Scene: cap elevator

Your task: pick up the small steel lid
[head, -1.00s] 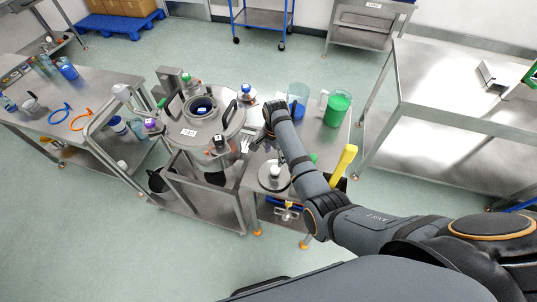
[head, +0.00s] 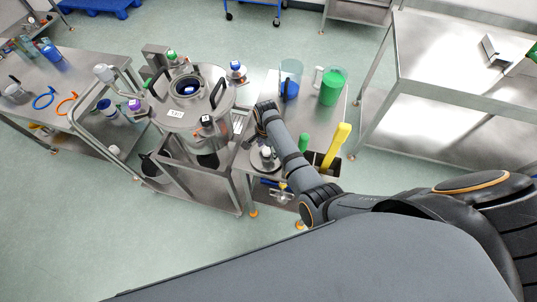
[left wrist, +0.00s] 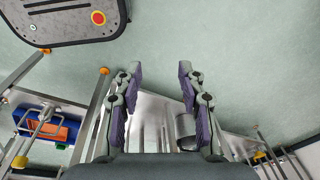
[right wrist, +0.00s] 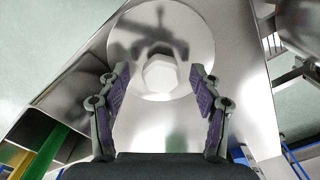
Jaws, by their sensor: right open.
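The small steel lid (right wrist: 188,35) is a round, shiny disc with a pale faceted knob (right wrist: 160,75) on top. It lies flat on the steel cart top, and in the head view the lid (head: 262,164) is partly hidden by my right arm. My right gripper (right wrist: 160,72) is open and empty, its fingers on either side of the knob in the right wrist view. I cannot tell the height between them. In the head view my right gripper (head: 248,141) points down beside the lid. My left gripper (left wrist: 161,68) is open and empty over the floor, away from the lid.
A large steel vessel (head: 180,112) with black handles stands left of the lid. A green-filled jug (head: 331,87) and a blue item in a clear beaker (head: 290,88) stand behind. A yellow handle (head: 336,147) and a green one (head: 304,143) rise at the right.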

